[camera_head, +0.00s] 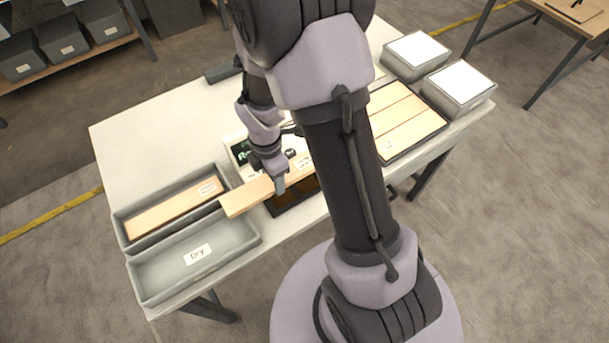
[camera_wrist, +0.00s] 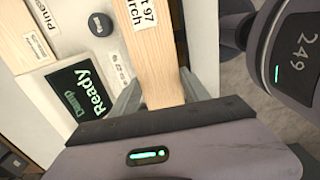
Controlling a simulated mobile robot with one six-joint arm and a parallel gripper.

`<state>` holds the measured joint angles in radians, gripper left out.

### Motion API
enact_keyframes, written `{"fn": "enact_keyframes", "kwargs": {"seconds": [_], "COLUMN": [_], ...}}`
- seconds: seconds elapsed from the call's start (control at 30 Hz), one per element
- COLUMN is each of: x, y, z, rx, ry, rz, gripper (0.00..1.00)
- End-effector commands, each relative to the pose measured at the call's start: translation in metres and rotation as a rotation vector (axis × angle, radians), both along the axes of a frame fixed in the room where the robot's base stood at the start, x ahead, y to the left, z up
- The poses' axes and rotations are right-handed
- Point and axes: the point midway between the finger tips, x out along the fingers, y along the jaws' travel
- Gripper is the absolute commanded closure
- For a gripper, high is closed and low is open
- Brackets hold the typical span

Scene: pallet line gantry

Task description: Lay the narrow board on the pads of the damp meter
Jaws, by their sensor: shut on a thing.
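My gripper (camera_head: 279,188) is shut on the narrow board (camera_head: 247,196), a pale wooden strip with a printed label. In the wrist view the board (camera_wrist: 150,70) passes between the two fingers of my gripper (camera_wrist: 160,95), and its label reads "97" and "rch", partly cut off. The damp meter (camera_head: 238,148) is a white unit behind the board, partly hidden by my arm. In the wrist view the damp meter (camera_wrist: 80,90) shows a dark screen reading "Damp Ready" and a round dark button. The pads are not clearly visible; I cannot tell whether the board touches them.
A grey bin (camera_head: 118,222) holding a board and another grey bin marked "Dry" (camera_head: 150,291) stand at the left. A dark recess or tray (camera_head: 288,207) lies below the held board. A board tray (camera_head: 441,128) and two white-topped boxes (camera_head: 417,50) are at the right.

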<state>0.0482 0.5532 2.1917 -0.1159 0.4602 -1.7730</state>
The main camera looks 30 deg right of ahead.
Motion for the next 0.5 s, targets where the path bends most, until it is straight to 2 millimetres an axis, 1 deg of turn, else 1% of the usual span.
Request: {"fn": "enact_keyframes", "kwargs": {"seconds": [0.03,0.1,0.2,0.23,0.3,0.37,0.43,0.5], "x": [-0.005,-0.012,-0.02,-0.022,-0.025,-0.027,-0.027,-0.028], "y": [-0.017,-0.04,-0.067,-0.073,-0.084,-0.088,-0.089,-0.089], "z": [-0.005,-0.007,-0.009,-0.009,-0.01,-0.011,-0.019,-0.034], "rx": [0.0,0.0,0.0,0.0,0.0,0.0,0.0,0.001], "ry": [-0.001,0.0,-0.001,-0.002,-0.002,-0.001,0.0,0.001], "rz": [-0.008,-0.009,-0.009,-0.007,-0.005,-0.002,-0.002,-0.001], "gripper": [0.93,0.93,0.93,0.93,0.93,0.93,0.93,0.93]}}
